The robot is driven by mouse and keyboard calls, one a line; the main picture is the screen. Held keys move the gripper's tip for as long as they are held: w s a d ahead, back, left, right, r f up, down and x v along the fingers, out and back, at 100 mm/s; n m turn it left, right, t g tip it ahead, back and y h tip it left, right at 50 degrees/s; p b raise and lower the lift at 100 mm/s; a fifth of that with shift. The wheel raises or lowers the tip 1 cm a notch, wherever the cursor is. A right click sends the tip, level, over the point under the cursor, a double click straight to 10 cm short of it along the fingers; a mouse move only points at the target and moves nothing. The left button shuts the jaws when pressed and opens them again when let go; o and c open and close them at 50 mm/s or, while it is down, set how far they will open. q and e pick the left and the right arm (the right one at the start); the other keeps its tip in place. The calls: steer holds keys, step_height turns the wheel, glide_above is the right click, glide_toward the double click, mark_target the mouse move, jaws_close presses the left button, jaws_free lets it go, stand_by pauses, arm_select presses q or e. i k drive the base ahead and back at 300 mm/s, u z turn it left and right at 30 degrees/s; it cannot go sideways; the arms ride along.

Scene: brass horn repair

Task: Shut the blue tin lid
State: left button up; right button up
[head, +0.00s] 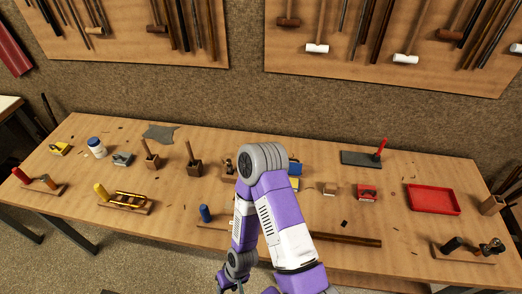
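A blue tin (294,184) stands near the middle of the workbench in the head view. Only a blue strip of it shows, just right of my purple arm, which hides the rest. My arm rises from the bottom edge, bends at a grey elbow over the bench and folds back down to a wrist at the bottom edge. Neither gripper's fingertips show in the frame.
Tool boards (400,75) hang behind. Some bare bench lies around the red box.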

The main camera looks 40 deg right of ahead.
mark_target(295, 168)
steer(key=u, duration=1.3)
steer(key=k, duration=1.3)
steer(key=z, duration=1.05)
